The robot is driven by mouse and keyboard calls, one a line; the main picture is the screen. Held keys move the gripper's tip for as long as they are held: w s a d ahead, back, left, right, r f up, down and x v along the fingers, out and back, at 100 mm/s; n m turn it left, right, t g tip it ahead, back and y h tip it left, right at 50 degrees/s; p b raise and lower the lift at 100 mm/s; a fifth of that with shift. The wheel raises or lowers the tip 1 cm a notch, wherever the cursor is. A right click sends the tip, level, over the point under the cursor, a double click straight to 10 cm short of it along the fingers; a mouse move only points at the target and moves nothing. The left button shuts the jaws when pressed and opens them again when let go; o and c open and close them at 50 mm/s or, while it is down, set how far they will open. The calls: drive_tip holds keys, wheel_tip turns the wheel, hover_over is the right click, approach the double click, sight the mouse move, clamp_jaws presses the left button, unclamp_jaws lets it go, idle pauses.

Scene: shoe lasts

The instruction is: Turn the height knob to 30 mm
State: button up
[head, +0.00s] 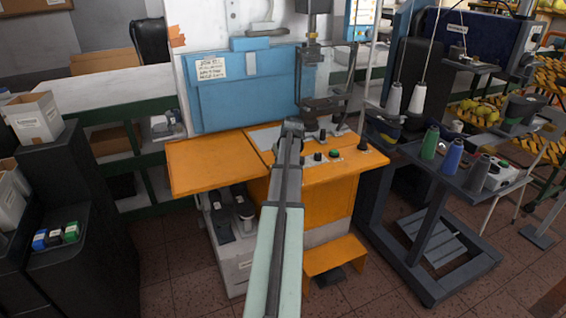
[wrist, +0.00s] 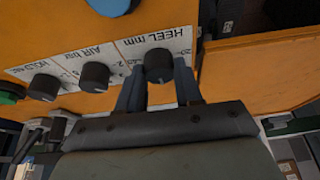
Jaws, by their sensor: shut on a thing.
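A black round knob (wrist: 158,63) stands on a white scale plate marked "HEEL mm" on the orange machine panel. My gripper (wrist: 159,78) has a finger on each side of this knob and is shut on it. The pointer and most of the scale numbers are hidden or too small to read. In the head view my gripper (head: 292,127) is at the panel's back part, and my arm hides the knob.
Two similar black knobs, the "AIR bar" knob (wrist: 95,77) and another (wrist: 43,88), stand in a row to the left. A green button (wrist: 10,93) is past them. A blue part (wrist: 112,5) is near the top edge. The orange side table (head: 210,167) is clear.

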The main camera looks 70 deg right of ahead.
idle(0.4)
drive_tip(key=o, duration=1)
drive_tip(key=shift+o, duration=0.2)
drive_tip(key=v, duration=1.4)
drive_tip(key=shift+d, duration=0.15)
drive_tip(key=shift+f, duration=0.1)
